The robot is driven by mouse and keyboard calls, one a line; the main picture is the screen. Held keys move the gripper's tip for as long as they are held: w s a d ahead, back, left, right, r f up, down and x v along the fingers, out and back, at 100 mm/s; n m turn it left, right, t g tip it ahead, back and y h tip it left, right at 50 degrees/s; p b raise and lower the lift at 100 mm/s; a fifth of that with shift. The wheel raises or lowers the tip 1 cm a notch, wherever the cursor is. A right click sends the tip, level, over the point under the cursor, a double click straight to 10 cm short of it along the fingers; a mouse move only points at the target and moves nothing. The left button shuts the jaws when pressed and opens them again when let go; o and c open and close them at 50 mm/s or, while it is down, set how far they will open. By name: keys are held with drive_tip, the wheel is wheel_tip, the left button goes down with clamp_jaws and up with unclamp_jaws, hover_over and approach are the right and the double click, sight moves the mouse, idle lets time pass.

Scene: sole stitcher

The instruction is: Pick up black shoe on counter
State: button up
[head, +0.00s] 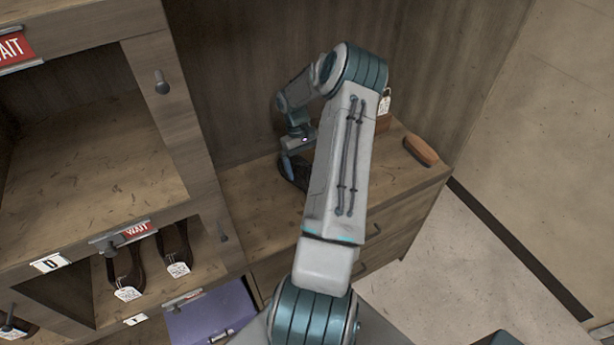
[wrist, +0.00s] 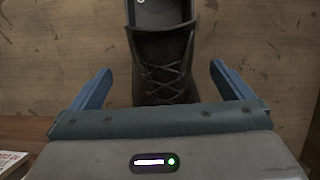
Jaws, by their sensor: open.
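The black shoe (wrist: 164,58) lies on the wooden counter (wrist: 60,50) in the wrist view, its dark laces facing the camera. My gripper (wrist: 165,85) is open, with one blue finger on each side of the shoe and visible gaps between. In the head view the shoe (head: 296,172) is a dark shape on the counter (head: 260,215), mostly hidden by my arm. My gripper (head: 288,165) is just above it there. How high the fingers are over the counter is hard to tell.
A brown brush-like object (head: 421,151) lies near the counter's right edge. A tagged item (head: 384,108) stands at the back. Left is a shelf unit (head: 170,110) with tagged dark shoes (head: 126,272) and a purple box (head: 210,312). Bare floor (head: 450,260) lies to the right.

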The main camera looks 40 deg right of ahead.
drive_tip(key=shift+p+x, duration=0.65)
drive_tip(key=shift+x, duration=1.5)
drive_tip(key=c, duration=1.2)
drive_tip(key=shift+r, duration=0.15)
drive_tip(key=shift+c, duration=0.2)
